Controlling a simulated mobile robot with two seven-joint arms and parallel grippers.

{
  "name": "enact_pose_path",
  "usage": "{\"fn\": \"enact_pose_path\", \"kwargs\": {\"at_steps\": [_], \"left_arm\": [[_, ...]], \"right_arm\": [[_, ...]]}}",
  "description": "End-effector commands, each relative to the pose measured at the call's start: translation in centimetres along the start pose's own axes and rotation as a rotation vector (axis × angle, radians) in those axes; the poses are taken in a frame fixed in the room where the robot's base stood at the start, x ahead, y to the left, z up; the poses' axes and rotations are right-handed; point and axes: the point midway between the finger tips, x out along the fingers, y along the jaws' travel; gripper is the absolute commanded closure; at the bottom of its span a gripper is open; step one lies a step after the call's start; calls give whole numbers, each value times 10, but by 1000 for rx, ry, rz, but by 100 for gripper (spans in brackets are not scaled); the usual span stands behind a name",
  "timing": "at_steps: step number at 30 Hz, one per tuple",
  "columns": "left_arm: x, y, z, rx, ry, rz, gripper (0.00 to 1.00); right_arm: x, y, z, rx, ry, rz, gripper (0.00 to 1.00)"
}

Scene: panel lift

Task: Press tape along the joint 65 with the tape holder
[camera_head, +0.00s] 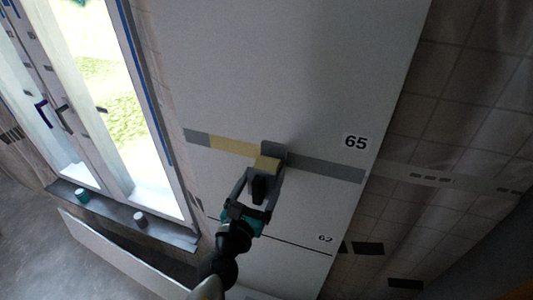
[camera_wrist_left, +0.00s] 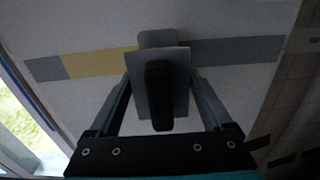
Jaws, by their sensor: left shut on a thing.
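The joint 65 (camera_head: 328,168) runs as a grey band across the pale panel (camera_head: 300,70), below the printed label 65 (camera_head: 356,142). A yellow tape strip (camera_head: 235,147) covers part of the band's left portion, with grey band showing at its left end and to the right. My left gripper (camera_head: 262,188) is shut on the tape holder (camera_head: 268,164), which is at the band at the right end of the yellow strip. In the left wrist view the holder's grey plate and dark handle (camera_wrist_left: 159,95) sit between the fingers. Whether the holder touches the panel is hard to tell. My right gripper is out of view.
A second label 62 (camera_head: 325,238) is lower on the panel, near a thin dark line. A window (camera_head: 110,100) with a sill (camera_head: 130,222) holding small cups is on the left. A tiled wall (camera_head: 450,120) is on the right. A loose board (camera_head: 115,255) leans at the lower left.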

Motion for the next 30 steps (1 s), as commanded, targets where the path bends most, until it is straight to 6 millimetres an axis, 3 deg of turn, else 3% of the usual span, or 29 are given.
{"fn": "enact_pose_path", "kwargs": {"at_steps": [8,21,30], "left_arm": [[0,-14,1,-1,-3,1,94],[2,-64,1,-1,-3,1,94],[2,-84,0,-8,0,-3,94]], "right_arm": [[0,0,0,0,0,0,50],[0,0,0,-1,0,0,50],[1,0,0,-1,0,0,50]]}}
